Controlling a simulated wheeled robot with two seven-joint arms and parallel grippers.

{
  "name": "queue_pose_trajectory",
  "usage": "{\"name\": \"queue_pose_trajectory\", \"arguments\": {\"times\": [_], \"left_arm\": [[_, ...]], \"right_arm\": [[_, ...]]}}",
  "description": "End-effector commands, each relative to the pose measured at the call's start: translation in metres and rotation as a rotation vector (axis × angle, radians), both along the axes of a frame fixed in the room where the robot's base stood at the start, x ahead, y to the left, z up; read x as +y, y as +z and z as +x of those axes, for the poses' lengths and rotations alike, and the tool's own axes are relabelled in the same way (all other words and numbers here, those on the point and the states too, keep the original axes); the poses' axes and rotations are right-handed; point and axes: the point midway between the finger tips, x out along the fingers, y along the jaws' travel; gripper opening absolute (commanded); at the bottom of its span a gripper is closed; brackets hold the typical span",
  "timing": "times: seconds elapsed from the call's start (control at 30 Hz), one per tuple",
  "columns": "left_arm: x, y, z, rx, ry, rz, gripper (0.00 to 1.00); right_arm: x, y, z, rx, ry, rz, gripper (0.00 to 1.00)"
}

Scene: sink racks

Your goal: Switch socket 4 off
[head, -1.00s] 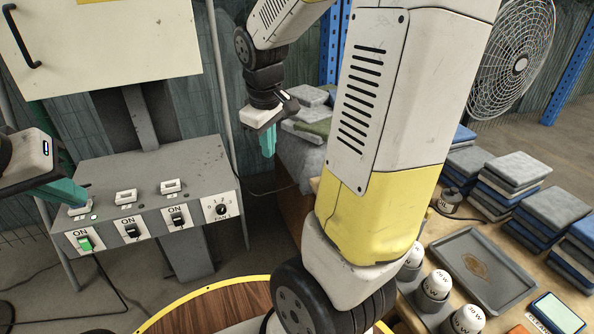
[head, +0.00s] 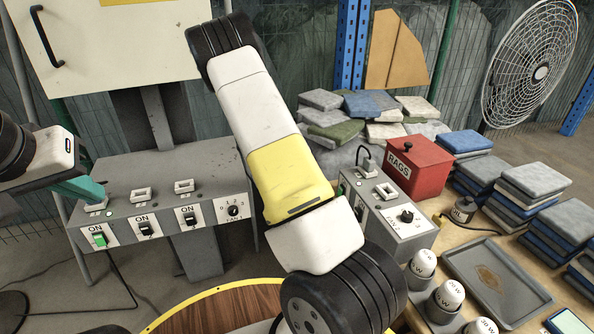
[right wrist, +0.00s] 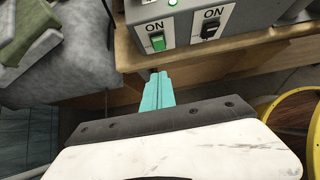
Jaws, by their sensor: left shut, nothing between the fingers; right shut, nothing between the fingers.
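A grey switch box (head: 405,238) stands on the workbench, partly behind my right arm. In the right wrist view its front (right wrist: 182,50) shows a green rocker switch (right wrist: 158,42) marked ON and a black rocker switch (right wrist: 210,28) marked ON. A small green light glows above the green one. A black plug (head: 367,165) sits on top of the box. I cannot read socket numbers. My right gripper (right wrist: 158,78) is shut and empty, its tips just below the green switch. In the head view my arm hides it. My left gripper (head: 98,200) is shut over the left panel (head: 150,190).
The left panel carries a green switch (head: 99,238), two black switches and a fan dial (head: 233,210). A fan (head: 530,65) stands behind.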

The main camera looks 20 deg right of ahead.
Motion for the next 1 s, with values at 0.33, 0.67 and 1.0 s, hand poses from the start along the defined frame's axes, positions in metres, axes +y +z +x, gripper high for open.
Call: {"name": "queue_pose_trajectory", "arguments": {"times": [0.33,0.67,1.0], "left_arm": [[0.000,0.000,0.000,0.000,0.000,0.000,0.00],[0.000,0.000,0.000,0.000,0.000,0.000,0.00],[0.000,0.000,0.000,0.000,0.000,0.000,0.00]], "right_arm": [[-0.050,-0.054,-0.005,0.003,-0.004,0.000,0.00],[-0.091,-0.067,-0.007,-0.002,-0.004,0.001,0.00],[-0.097,-0.067,-0.007,-0.001,-0.001,0.002,0.00]]}}
